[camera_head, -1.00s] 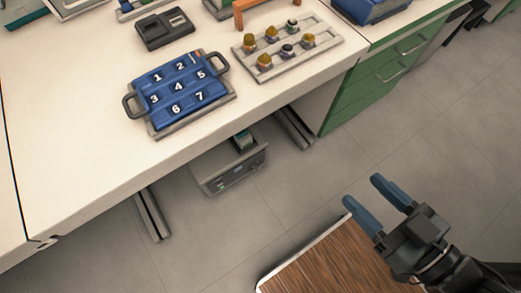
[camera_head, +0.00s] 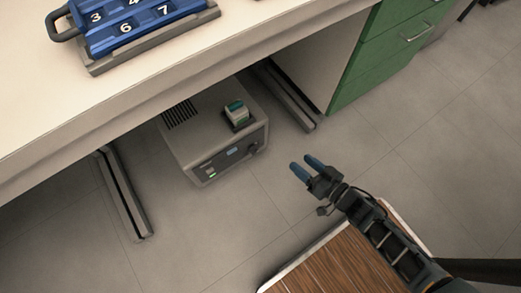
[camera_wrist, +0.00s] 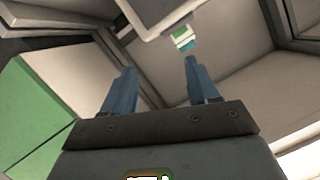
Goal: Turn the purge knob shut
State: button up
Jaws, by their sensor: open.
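A grey box unit (camera_head: 190,150) stands on the floor under the bench. Its front panel has a small display, a green-lit spot and a dark round shape at the right end that looks like a knob (camera_head: 254,149); whether it is the purge knob, and how it is turned, I cannot tell.
The white bench top (camera_head: 60,120) overhangs the box, between two metal legs (camera_head: 125,195). A blue numbered rack (camera_head: 130,25) sits on the bench. Green drawers (camera_head: 385,55) stand to the right. The floor before the box is clear.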

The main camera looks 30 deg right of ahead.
aim_at(254, 151)
jog(key=w+a+f+m+y+b, duration=0.1)
jog(key=w+a+f+b, duration=0.1)
jog(key=w+f+b, duration=0.3)
jog(key=w+a+f+m+b, duration=0.1)
jog(key=w+a+f+b, duration=0.2)
jog(key=w+f, duration=0.8)
jog(key=shift+w+a+f+m+g+y+b, duration=0.2)
jog(key=shift+w+f+m+g+y+b, duration=0.3)
jog(key=shift+b, duration=0.75)
jog(key=shift+s+f, duration=0.1)
jog(key=shift+s, duration=0.1)
jog(key=shift+c, duration=0.4)
jog(key=c, duration=0.9)
jog(key=shift+c, duration=0.2)
